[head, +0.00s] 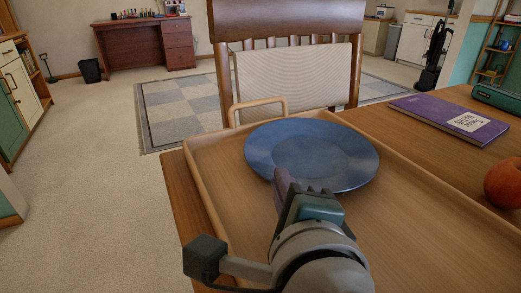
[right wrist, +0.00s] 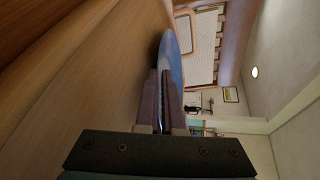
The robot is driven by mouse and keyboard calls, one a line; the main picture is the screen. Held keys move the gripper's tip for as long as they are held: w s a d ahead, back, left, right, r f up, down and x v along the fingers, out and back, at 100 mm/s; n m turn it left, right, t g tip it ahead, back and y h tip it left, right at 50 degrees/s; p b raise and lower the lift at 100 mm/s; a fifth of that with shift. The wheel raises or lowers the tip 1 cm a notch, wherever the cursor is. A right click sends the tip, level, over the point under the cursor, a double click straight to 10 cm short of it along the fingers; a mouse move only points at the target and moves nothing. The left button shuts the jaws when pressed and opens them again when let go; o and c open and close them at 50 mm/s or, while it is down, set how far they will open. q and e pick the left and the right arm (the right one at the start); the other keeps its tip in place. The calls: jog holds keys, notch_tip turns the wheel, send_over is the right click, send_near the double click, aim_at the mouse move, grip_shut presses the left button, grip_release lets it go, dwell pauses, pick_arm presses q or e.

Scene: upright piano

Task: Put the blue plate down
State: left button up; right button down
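The blue plate (head: 310,148) is level, over the left part of a wooden tray (head: 437,184). My right gripper (head: 282,180) is at the plate's near rim in the head view. In the right wrist view the plate (right wrist: 172,60) shows nearly edge-on, with its rim between the two fingers (right wrist: 158,100), which are closed on it. The plate lies very close to the tray floor; I cannot tell whether it touches. My left gripper is not in view.
The tray has a raised rim and a handle (head: 257,109) at its far left. A purple book (head: 450,119) and a red apple (head: 504,183) lie to the right on the table. A chair (head: 295,75) stands behind. The tray's right part is clear.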

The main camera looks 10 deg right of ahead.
jog(key=c, duration=1.5)
grip_release()
jog(key=shift+o, duration=0.9)
jog(key=shift+s+r, duration=0.15)
jog(key=shift+r, duration=0.05)
jog(key=p+v, duration=0.2)
jog(key=v, duration=0.9)
jog(key=shift+s+r, duration=0.1)
jog(key=shift+s, duration=0.25)
